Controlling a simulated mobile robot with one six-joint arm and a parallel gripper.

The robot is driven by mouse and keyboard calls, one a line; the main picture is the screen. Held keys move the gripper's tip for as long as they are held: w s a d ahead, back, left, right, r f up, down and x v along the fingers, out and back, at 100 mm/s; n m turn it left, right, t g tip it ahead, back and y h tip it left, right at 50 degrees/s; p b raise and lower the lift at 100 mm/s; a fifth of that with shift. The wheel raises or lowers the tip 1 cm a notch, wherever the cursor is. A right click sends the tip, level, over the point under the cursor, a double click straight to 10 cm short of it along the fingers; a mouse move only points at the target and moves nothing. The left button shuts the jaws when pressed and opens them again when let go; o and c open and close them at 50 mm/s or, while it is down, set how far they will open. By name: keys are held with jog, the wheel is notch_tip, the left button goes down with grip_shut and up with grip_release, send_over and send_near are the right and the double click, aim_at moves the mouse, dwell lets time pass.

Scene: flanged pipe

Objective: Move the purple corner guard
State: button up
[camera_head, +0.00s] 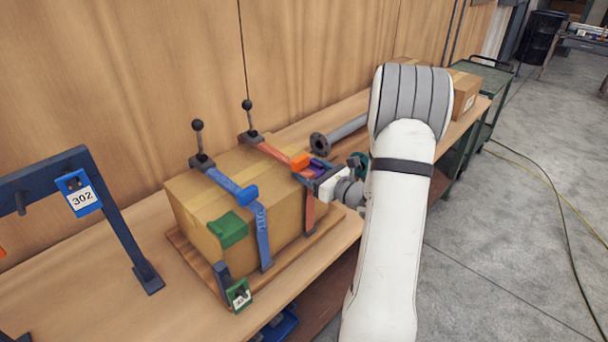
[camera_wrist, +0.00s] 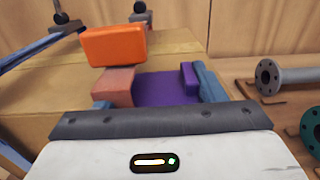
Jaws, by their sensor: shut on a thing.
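The purple corner guard (camera_head: 319,167) is at the right top edge of a strapped cardboard box (camera_head: 190,207). In the wrist view the purple guard (camera_wrist: 165,88) lies between my fingers. My gripper (camera_head: 312,173) is shut on it, with a blue-grey finger at its right. A salmon-coloured piece (camera_wrist: 115,86) sits at its left and partly hides the left finger; I cannot tell if it is the strap. An orange guard (camera_wrist: 113,46) is just beyond, at the left; it also shows in the head view (camera_head: 300,161). The purple guard's underside is hidden.
A flanged pipe (camera_head: 340,132) lies on the bench to the right. A blue frame (camera_head: 110,205) stands at the left. Bare bench (camera_head: 110,275) shows at front left.

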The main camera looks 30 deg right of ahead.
aim_at(320, 164)
jog(key=shift+w+d, duration=0.25)
jog(key=shift+d, duration=0.55)
jog(key=shift+w+d, duration=0.25)
jog(key=shift+d, duration=0.5)
jog(key=o, duration=1.1)
jog(key=shift+c, duration=0.2)
jog(key=b+v, duration=0.2)
jog(key=v, duration=0.6)
